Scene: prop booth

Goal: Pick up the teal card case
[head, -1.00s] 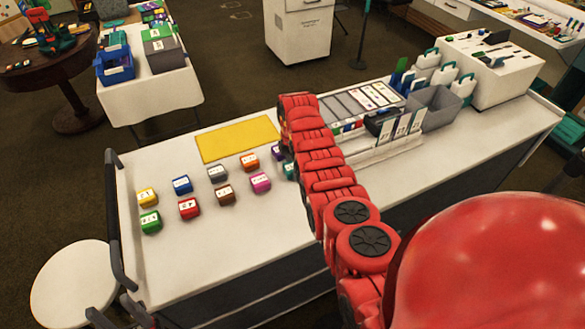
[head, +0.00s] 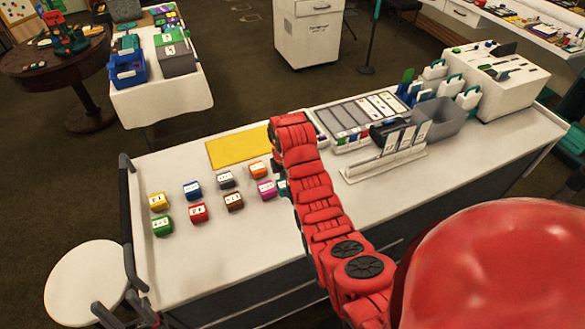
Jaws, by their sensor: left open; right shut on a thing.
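The teal card case (head: 282,187) shows as a small sliver at the left edge of my red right arm, right of the magenta case. The arm hides most of it. My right gripper (head: 277,168) is mostly hidden by the same arm; only a dark bit shows just above the case. It is shut on the teal card case. I cannot tell whether the case is clear of the white tabletop (head: 210,255). My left gripper is out of view.
Beside it are magenta (head: 267,189), orange (head: 258,170), brown (head: 233,202), red (head: 199,212) and other cases in rows. A yellow mat (head: 238,147) lies behind. A white card stand (head: 385,165) and grey bin (head: 440,118) are right. The front left tabletop is clear.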

